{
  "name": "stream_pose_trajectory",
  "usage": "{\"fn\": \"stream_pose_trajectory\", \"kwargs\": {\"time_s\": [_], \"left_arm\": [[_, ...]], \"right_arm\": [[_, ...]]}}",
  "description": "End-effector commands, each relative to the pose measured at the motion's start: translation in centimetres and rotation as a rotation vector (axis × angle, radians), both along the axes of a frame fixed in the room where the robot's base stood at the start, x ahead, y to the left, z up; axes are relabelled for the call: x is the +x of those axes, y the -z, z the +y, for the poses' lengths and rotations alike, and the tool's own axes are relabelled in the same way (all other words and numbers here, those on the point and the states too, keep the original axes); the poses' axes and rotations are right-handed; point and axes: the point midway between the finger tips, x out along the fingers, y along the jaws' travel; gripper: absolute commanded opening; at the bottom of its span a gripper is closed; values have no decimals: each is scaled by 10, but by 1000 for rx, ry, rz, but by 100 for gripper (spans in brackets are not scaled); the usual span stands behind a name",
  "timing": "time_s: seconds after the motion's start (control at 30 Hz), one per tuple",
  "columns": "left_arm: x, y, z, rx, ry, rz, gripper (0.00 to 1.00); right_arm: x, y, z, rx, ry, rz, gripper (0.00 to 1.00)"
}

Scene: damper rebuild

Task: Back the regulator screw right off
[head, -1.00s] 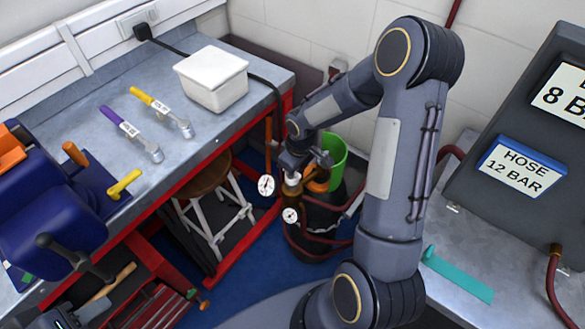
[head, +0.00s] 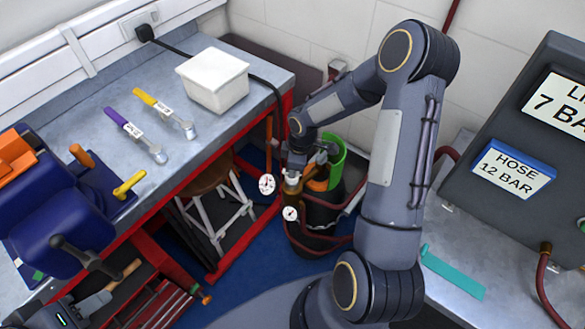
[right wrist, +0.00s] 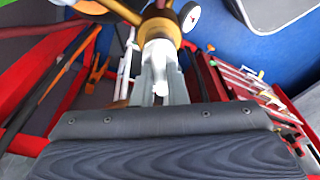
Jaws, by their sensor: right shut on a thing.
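The brass regulator (head: 293,187) sits on top of a dark bottle on the floor between the benches, with two white dial gauges (head: 266,184) beside it. The lower gauge (head: 290,213) is too small to read. In the right wrist view the brass body (right wrist: 166,25) is at the top. My right gripper (head: 298,164) is over the regulator from above. In the right wrist view its jaws (right wrist: 160,82) are shut on the pale regulator screw (right wrist: 160,52), which they partly hide. My left gripper (head: 92,304) is at the lower left, its fingers unclear.
A grey panel (head: 480,205) on the right bench carries signs. A stool (head: 212,195) stands under the left bench.

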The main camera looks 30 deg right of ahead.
Motion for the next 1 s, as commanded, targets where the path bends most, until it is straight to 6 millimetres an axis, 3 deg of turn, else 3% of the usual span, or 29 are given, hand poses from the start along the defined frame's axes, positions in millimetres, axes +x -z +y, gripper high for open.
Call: {"fn": "stream_pose_trajectory", "kwargs": {"time_s": [0.37,0.7,1.0], "left_arm": [[0,-3,0,0,0,0,40],[0,-21,0,0,0,0,40],[0,-21,0,0,0,0,40]], "right_arm": [[0,-1,-1,0,-34,1,0],[1,-1,-1,2,-360,1,0],[1,0,-1,0,-408,0,0]]}}
